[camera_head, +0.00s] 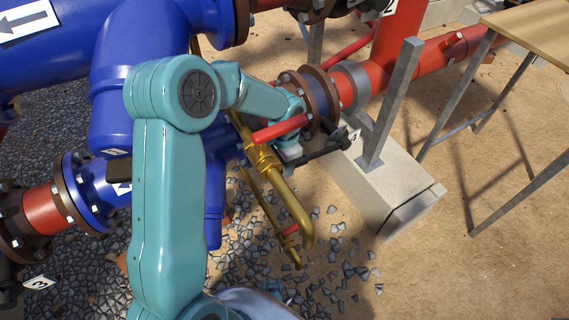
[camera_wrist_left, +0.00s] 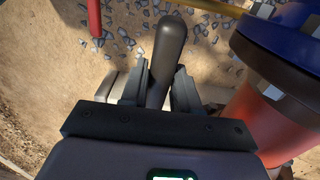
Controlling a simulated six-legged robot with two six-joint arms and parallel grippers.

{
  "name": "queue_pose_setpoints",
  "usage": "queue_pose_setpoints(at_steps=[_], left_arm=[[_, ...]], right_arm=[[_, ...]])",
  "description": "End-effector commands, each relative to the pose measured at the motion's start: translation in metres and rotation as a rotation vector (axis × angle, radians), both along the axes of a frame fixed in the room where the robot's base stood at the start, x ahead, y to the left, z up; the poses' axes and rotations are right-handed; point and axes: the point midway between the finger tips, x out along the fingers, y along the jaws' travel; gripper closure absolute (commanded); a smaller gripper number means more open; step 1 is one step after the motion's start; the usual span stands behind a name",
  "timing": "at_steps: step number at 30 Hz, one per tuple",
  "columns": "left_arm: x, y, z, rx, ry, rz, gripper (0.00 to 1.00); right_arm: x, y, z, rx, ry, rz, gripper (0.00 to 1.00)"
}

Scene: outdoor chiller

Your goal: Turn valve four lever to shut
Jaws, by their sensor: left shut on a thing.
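A black valve lever with a rounded end (camera_wrist_left: 169,45) stands between the fingers of my left gripper (camera_wrist_left: 158,92) in the left wrist view. The fingers are shut on it, and its tip sticks out beyond them. In the head view my left gripper (camera_head: 291,152) is low beside the rusty flange (camera_head: 318,98) of a blue and red pipe. A dark bar (camera_head: 325,146) runs right from it towards a white number tag (camera_head: 353,134); I cannot tell how much of it is lever. The lever's pivot is hidden. My right gripper is not in view.
A brass pipe (camera_head: 290,203) and a red handle (camera_head: 280,129) are close to my left gripper. A grey post (camera_head: 392,100) stands on a concrete block (camera_head: 385,190) to the right. A table (camera_head: 535,30) is at the upper right. Gravel and sand cover the ground.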

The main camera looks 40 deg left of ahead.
Motion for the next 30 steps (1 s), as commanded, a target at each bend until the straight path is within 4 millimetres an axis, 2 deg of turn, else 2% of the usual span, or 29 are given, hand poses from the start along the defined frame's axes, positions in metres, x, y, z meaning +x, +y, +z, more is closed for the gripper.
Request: queue_pose_setpoints(at_steps=[5,10,14,22,30], left_arm=[[-0.002,0.001,0.0,0.002,0.011,0.0,1.0],[-0.001,0.0,0.011,0.015,0.041,0.0,1.0],[0.003,-0.001,0.028,0.038,0.096,-0.002,1.0],[0.019,-0.008,0.072,0.118,0.286,-0.002,1.0],[0.036,-0.015,0.094,0.18,0.432,0.0,1.0]], right_arm=[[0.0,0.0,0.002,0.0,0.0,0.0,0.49],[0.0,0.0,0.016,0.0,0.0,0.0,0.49],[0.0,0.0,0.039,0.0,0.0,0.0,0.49],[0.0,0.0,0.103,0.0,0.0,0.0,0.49],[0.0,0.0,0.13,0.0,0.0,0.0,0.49]])
